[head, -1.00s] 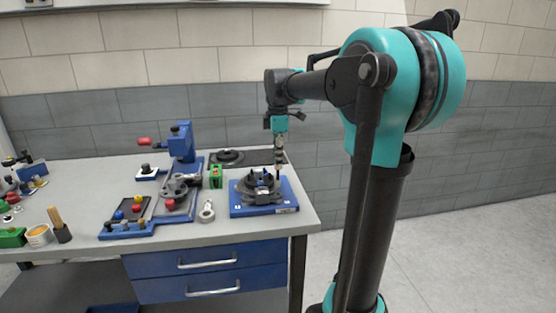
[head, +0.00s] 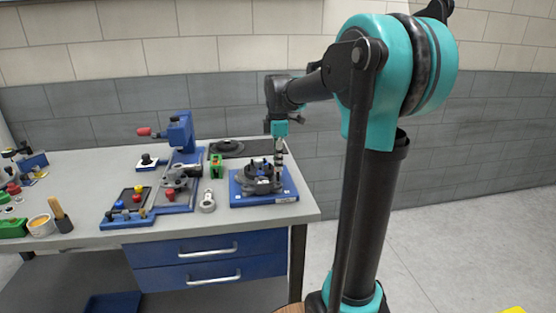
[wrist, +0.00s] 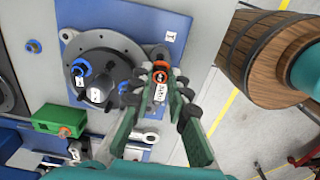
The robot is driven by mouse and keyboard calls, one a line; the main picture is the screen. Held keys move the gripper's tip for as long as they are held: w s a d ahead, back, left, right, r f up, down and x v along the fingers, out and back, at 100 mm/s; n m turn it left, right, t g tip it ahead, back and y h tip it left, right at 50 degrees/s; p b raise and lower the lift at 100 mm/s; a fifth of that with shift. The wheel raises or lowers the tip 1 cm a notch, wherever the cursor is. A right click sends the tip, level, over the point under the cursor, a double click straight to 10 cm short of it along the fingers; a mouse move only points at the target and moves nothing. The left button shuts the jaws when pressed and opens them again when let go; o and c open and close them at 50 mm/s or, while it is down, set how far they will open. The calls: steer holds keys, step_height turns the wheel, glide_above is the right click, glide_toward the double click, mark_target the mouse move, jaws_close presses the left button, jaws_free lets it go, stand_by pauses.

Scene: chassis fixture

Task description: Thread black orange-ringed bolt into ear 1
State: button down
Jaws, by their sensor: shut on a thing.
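The dark round chassis part (head: 256,184) sits on a blue plate (head: 240,202) at the right end of the bench. In the wrist view, the part (wrist: 98,62) carries a blue-ringed bolt (wrist: 80,68) and white labels, and the blue plate (wrist: 190,28) has a white tag marked 1. My gripper (head: 279,154) points down over the right side of the part. In the wrist view, my gripper (wrist: 160,78) is shut on the black orange-ringed bolt (wrist: 156,71) beside the part's rim. The fingers hide the bolt's lower end and the ear, so I cannot tell whether they touch.
A green block (head: 216,167) and a metal ring-ended piece (head: 207,202) stand left of the plate. A blue stand with a red handle (head: 181,135) and a tray of colored knobs (head: 128,205) are farther left. The bench edge lies close on the right.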

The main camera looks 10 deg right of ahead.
steer(key=shift+f, duration=0.2)
stand_by(0.3)
steer(key=shift+f, duration=0.5)
steer(key=shift+f, duration=0.25)
steer(key=shift+f, duration=0.45)
steer(key=shift+f, duration=0.15)
steer(key=shift+f, duration=0.55)
steer(key=shift+f, duration=0.2)
stand_by(0.6)
